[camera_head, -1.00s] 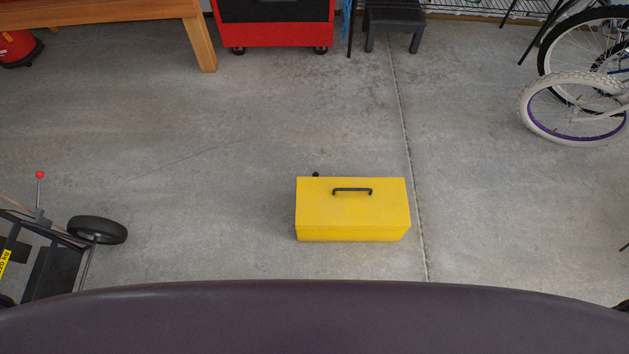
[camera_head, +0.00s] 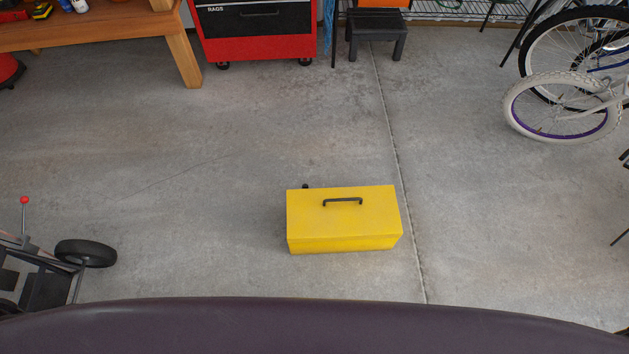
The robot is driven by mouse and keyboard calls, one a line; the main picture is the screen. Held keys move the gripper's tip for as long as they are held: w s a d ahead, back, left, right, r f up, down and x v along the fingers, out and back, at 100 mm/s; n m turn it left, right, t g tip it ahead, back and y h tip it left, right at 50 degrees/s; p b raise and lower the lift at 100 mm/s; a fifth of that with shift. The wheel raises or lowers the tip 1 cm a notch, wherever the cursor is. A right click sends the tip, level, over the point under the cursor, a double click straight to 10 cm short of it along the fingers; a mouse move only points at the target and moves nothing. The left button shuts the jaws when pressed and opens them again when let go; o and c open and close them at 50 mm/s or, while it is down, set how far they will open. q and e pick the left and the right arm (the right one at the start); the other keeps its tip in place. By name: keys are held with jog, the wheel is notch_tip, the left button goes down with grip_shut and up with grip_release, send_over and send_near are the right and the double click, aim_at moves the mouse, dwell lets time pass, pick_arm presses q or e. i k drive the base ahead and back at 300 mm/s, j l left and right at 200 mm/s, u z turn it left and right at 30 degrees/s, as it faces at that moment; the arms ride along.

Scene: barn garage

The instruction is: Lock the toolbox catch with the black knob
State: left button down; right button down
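The yellow toolbox (camera_head: 344,222) sits closed on the concrete floor, a little right of the middle of the head view. Its black handle (camera_head: 342,201) is on top. A small black knob (camera_head: 305,186) shows just past its far left edge; most of the catch is hidden behind the box. Neither of my grippers is in view.
A hand truck (camera_head: 50,265) with a black wheel stands at the lower left. A wooden bench (camera_head: 185,60), a red tool cabinet (camera_head: 258,47), a black stool (camera_head: 378,27) and bicycles (camera_head: 560,118) stand farther off. The floor around the toolbox is clear.

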aim_at(359, 245)
jog(key=i+j+z, duration=0.1)
jog(key=z, duration=0.3)
jog(key=j+z, duration=0.3)
jog(key=z, duration=0.15)
jog(key=i+j+z, duration=0.1)
jog(key=j+z, duration=0.6)
jog(key=j, duration=1.2)
